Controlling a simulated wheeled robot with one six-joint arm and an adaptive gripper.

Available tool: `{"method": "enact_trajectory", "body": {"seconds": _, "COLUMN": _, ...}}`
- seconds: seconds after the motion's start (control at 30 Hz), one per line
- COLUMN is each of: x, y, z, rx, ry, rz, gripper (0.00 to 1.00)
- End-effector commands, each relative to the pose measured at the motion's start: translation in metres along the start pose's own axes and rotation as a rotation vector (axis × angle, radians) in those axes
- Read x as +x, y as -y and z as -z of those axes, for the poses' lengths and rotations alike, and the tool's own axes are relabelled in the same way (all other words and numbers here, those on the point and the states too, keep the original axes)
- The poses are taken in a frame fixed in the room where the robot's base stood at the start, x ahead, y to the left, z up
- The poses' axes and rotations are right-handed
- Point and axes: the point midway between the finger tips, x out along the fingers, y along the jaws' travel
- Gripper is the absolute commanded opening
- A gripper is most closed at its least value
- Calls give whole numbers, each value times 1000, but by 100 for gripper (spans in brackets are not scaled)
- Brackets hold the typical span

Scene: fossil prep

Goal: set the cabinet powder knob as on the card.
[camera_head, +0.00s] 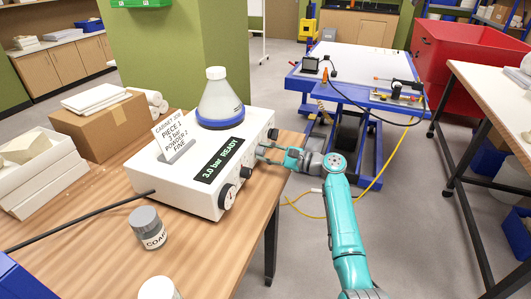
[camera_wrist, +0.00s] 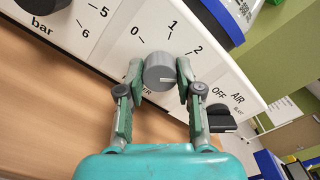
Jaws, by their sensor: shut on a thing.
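The white cabinet unit (camera_head: 190,150) stands on the wooden table. Its display reads "3.0 bar READY". The card (camera_head: 176,137) on top reads piece 1, 3 bar, powder 2, fine. The grey powder knob (camera_wrist: 159,72) sits below a scale with 0, 1 and 2 in the wrist view. A pale line on its face points roughly right, towards the side of the 2; the exact setting is unclear. My gripper (camera_wrist: 161,80) is shut on this knob, one finger on each side. In the head view my gripper (camera_head: 263,153) reaches the front panel, and the knob is largely hidden.
A black bar knob (camera_wrist: 42,4) is left of the powder knob, and a black OFF/AIR switch (camera_wrist: 221,118) is at its right. A flask (camera_head: 220,98) stands on the unit. A lidded jar (camera_head: 148,228) is on the table. A blue workbench (camera_head: 350,90) stands behind.

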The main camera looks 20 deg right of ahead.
Motion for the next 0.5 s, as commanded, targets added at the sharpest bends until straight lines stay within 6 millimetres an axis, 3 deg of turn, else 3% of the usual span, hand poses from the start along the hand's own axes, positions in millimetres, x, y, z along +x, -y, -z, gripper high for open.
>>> {"method": "enact_trajectory", "body": {"seconds": 0.5, "x": 0, "y": -1, "z": 0, "rx": -372, "ry": 0, "rz": -1, "gripper": 0}}
